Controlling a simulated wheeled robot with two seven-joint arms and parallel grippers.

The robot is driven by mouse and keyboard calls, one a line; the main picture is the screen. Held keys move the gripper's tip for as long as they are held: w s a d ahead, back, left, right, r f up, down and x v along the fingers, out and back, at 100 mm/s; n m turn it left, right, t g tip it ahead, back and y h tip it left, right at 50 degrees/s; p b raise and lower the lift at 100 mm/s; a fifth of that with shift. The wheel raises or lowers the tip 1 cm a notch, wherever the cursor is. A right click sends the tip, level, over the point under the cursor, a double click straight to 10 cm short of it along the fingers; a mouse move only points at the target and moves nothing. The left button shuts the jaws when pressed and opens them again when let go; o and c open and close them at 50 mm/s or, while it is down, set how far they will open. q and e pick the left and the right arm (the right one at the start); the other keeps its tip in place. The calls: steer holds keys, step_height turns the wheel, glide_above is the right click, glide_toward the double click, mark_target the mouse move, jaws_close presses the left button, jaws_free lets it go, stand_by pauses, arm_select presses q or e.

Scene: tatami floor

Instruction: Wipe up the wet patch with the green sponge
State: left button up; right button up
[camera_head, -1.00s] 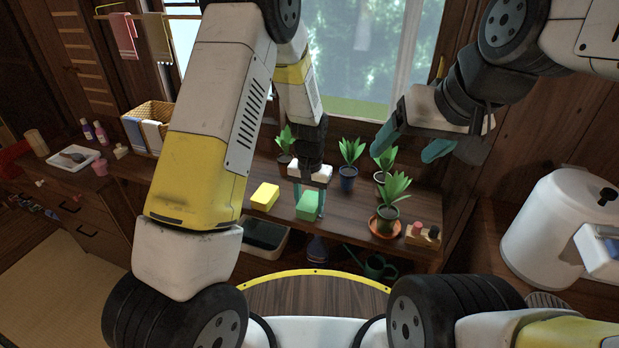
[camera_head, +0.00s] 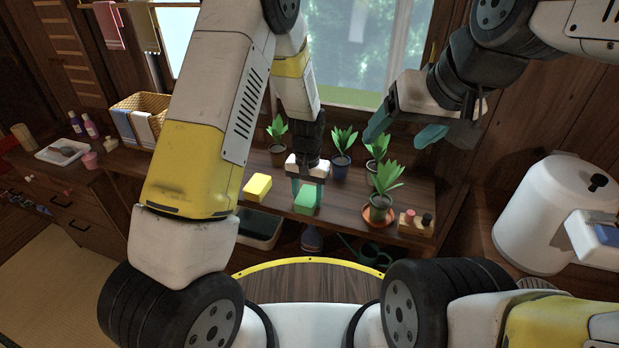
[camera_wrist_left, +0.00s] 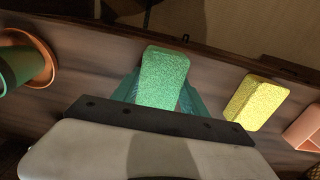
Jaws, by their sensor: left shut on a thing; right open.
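The green sponge (camera_head: 306,199) is a small block at the front of the wooden counter (camera_head: 345,210). My left gripper (camera_head: 308,188) is shut on it from above. The sponge (camera_wrist_left: 163,78) also shows between the teal fingers of my left gripper (camera_wrist_left: 160,92) in the left wrist view. I cannot tell whether the sponge touches the counter. My right gripper (camera_head: 403,130) is open and empty, high above the counter's right part. I cannot make out the wet patch; the arm and gripper may hide it.
A yellow sponge (camera_head: 257,186) lies just left of the green one; it also shows in the wrist view (camera_wrist_left: 256,102). Several potted plants stand behind and to the right, one in an orange saucer (camera_head: 378,215). A small bottle rack (camera_head: 415,223) stands at the right.

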arm_select(q)
steer(key=shift+w+a+f, duration=0.15)
steer(key=shift+a+f, duration=0.05)
steer(key=shift+a, duration=0.25)
steer(key=shift+w+a+r, duration=0.1)
steer(key=shift+a+r, duration=0.1)
steer(key=shift+a, duration=0.1)
steer(key=shift+w+r, duration=0.1)
steer(key=shift+r, duration=3.75)
steer(key=shift+s, duration=0.2)
